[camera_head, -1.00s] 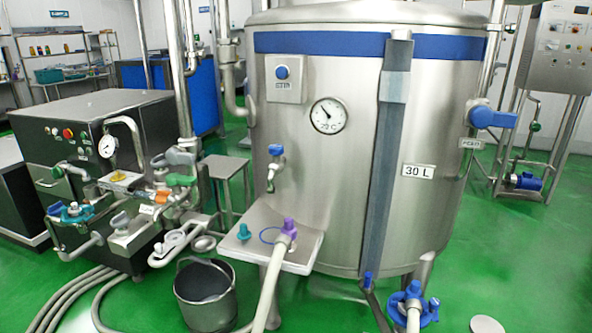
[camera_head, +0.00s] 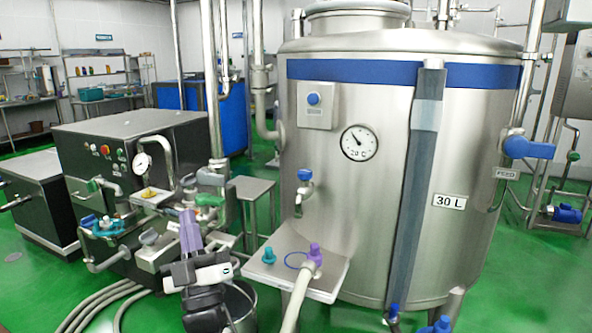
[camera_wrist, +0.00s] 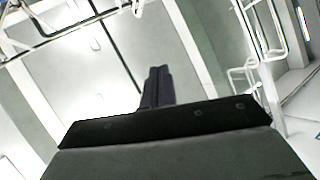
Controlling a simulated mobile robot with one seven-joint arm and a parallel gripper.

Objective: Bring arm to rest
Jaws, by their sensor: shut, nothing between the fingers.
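My gripper (camera_head: 188,214) shows in the camera_head view at the lower left, with its dark grey and white wrist below it. It points upward, in front of the pipework of the dark machine, and holds nothing. In the camera_wrist view, the two dark fingers (camera_wrist: 158,72) are together above the black gripper body. Behind them are pale ceiling panels and pipes, and no object is between them. My arm hides part of the bucket and the lower pipes.
A steel tank (camera_head: 390,190) with a thermometer dial (camera_head: 359,143) stands right of my gripper. A steel shelf (camera_head: 275,283) carries a hose with a purple fitting. A dark machine (camera_head: 85,160) with valves stands behind left. A bucket (camera_head: 240,305) is beside my arm. Hoses lie on the green floor.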

